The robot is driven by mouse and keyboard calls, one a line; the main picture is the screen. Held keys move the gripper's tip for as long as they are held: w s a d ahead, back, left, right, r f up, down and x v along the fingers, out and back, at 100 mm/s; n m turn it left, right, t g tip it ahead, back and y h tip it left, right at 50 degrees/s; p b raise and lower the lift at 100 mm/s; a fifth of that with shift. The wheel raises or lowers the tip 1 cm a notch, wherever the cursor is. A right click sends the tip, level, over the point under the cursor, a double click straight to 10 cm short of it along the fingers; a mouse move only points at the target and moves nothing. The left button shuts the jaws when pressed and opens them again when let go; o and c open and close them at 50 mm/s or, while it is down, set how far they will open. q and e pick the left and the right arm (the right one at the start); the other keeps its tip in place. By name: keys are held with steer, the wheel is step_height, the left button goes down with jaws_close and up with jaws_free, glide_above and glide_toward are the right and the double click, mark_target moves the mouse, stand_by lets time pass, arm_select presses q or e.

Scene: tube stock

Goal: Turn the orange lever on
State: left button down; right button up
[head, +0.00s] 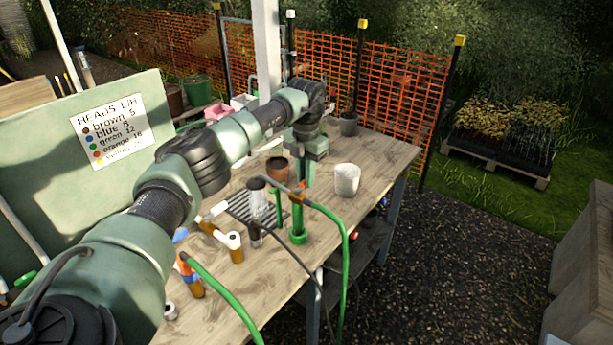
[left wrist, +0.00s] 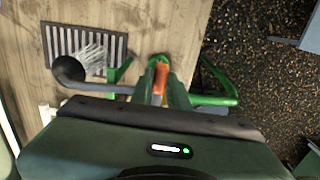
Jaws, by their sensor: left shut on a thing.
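The orange lever (head: 301,186) sits on top of a green standpipe (head: 298,236) at the table's front edge. In the left wrist view the orange lever (left wrist: 160,77) lies between the green fingers of my left gripper (left wrist: 161,90). In the head view my left gripper (head: 302,176) reaches down from above and is shut on the lever, hiding part of it. A dark spray head (head: 257,183) joins the standpipe on the left. Whitish streaks like water spray (left wrist: 92,56) come from it over a grate. My right gripper is not in view.
A slotted grate (head: 240,208) lies under the spray. A brown pot (head: 277,168) and a white ribbed cup (head: 346,180) stand close behind the standpipe. A green hose (head: 337,222) hangs over the front edge.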

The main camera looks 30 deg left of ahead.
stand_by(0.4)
arm_select(q)
steer(key=c, duration=1.4)
jaws_free()
steer(key=shift+o, duration=0.2)
steer(key=shift+r, duration=0.1)
steer(key=shift+r, duration=0.25)
step_height(320, 180, up, 7)
steer(key=shift+s+r+b, duration=0.1)
steer(key=shift+b, duration=1.15)
